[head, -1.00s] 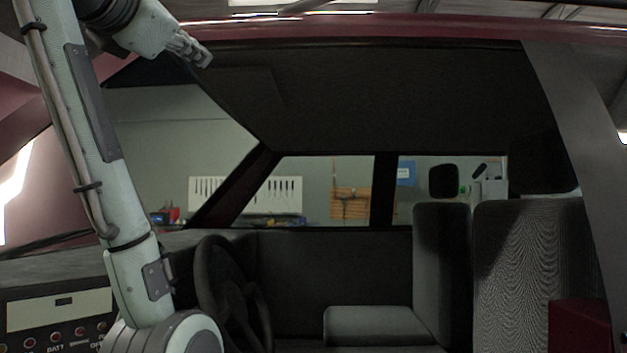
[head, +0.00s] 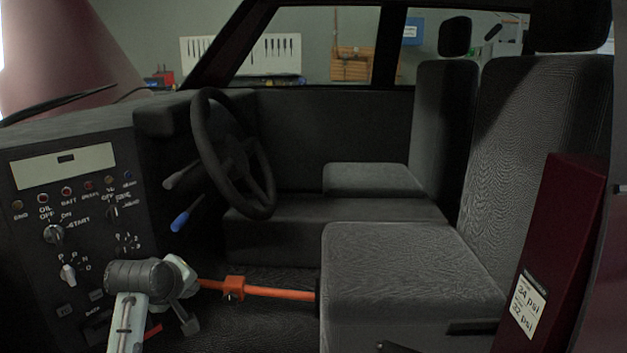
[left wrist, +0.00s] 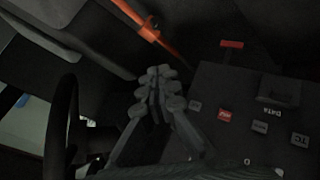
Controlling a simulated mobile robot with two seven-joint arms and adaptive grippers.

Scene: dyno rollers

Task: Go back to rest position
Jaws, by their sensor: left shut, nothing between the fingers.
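My left gripper (head: 184,302) is low in front of the dashboard (head: 75,180), at the lower left of the head view. Its fingers are together and hold nothing. The left wrist view shows the closed fingertips (left wrist: 157,78) against the dark cabin, with the dashboard buttons to their right and the steering wheel at lower left. In the head view the gripper is left of an orange bar (head: 270,291) and below the steering wheel (head: 235,155). I see no contact, but the gap is hard to judge. My right gripper is out of view.
The front seat (head: 410,270) is to the right of the orange bar. A blue-tipped lever (head: 181,220) sticks out below the wheel. A dark red panel with a psi label (head: 529,302) stands at the right edge. A red handle (left wrist: 231,44) shows near the dashboard. Open space lies above the seats.

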